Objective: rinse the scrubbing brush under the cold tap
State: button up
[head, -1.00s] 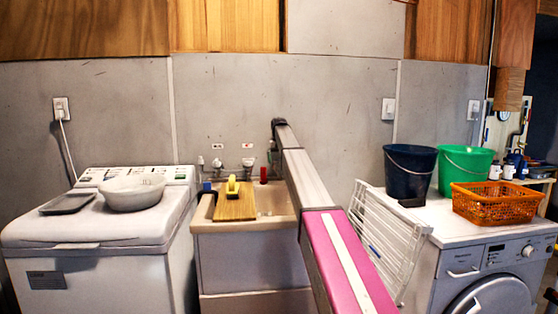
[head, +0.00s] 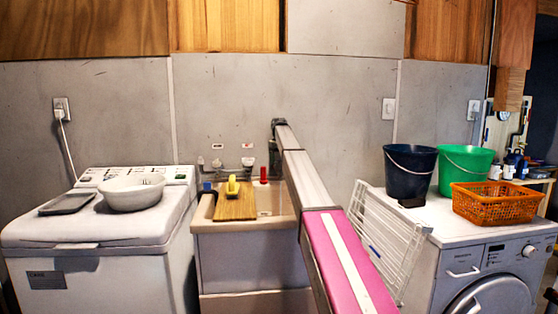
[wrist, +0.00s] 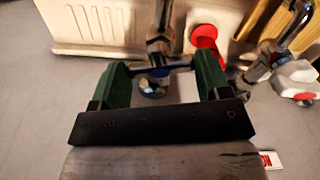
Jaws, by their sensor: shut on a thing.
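A small yellow item (head: 232,186), which looks like the scrubbing brush, lies on a wooden board (head: 236,207) across the left part of the sink (head: 285,221). My gripper (wrist: 165,75) is at the wall behind the sink, over a tap with a blue mark (wrist: 155,72). Its dark green fingers are at either side of a dark crossbar, which looks like this tap's handle, and are shut on it. A red-marked tap (wrist: 300,98) is beside it in the wrist view. My arm hides much of the blue-marked tap in the head view. I cannot tell whether water runs.
A red item (wrist: 205,38) is close to my fingers at the sink. A white drying rack (head: 385,240) leans right of the sink. Dark (head: 408,170) and green (head: 465,168) buckets and an orange basket (head: 495,204) stand on the right washer. A bowl (head: 132,191) stands on the left machine.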

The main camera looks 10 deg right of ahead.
jog(key=o, duration=0.9)
jog(key=shift+o, duration=0.2)
jog(key=shift+r, duration=0.1)
notch_tip(320, 180, up, 11)
jog(key=shift+f, duration=0.2)
